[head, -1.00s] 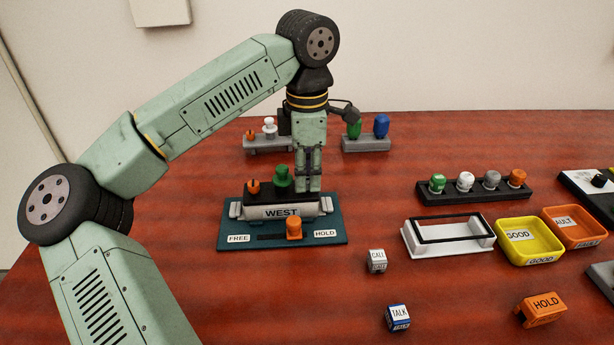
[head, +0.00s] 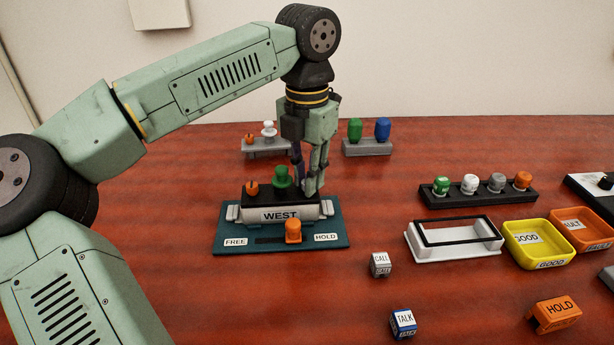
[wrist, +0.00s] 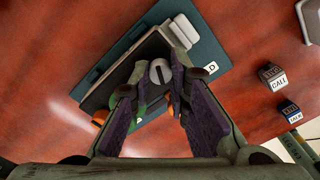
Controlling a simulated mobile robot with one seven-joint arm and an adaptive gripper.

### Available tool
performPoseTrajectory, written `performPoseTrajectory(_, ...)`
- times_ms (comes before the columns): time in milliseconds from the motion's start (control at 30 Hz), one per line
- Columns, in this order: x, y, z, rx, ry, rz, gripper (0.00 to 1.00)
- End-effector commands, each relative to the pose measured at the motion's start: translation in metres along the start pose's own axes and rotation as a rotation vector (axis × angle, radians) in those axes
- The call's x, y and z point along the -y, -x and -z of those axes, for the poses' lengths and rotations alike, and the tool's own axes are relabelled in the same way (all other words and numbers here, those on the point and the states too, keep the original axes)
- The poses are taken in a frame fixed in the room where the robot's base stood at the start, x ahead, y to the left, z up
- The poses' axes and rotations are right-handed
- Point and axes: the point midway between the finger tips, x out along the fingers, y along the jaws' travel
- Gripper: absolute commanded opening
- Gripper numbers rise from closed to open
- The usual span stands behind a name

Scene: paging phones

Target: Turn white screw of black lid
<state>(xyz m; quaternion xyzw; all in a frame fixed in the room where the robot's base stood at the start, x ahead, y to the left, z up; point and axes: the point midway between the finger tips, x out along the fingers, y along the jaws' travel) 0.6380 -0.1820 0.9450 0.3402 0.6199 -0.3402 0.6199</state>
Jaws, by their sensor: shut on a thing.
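The black lid (head: 249,199) tops the station marked WEST on a teal base plate (head: 225,244). An orange knob (head: 251,189) and a green knob (head: 282,178) stand on it. In the wrist view, the white screw (wrist: 161,71), round with a dark slot, sits at the end of the lid (wrist: 145,52). My gripper (head: 312,190) points down over the station's right end. In the wrist view, my gripper (wrist: 157,82) has its fingertips at either side of the screw, shut on it. In the head view, the fingers hide the screw.
An orange slider (head: 293,231) stands on the plate between FREE and HOLD labels. Behind are grey stands (head: 366,147) with knobs. To the right are a white tray (head: 455,245), yellow bin (head: 537,242), and labelled blocks (head: 381,264).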

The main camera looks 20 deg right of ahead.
Motion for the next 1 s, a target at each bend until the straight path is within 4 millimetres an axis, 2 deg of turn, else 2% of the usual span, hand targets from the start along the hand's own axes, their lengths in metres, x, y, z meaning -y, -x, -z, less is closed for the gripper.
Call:
performPoseTrajectory(300,-0.0004,-0.0003,0.0002,-0.001,0.088,0.000,0.00)
performPoseTrajectory(767,-0.0004,-0.0001,0.0001,0.000,0.097,0.000,0.00)
performPoseTrajectory(800,-0.0003,-0.0001,0.0001,0.000,0.097,0.000,0.19)
performPoseTrajectory(1000,-0.0003,-0.0001,0.0001,0.000,0.096,0.000,0.32)
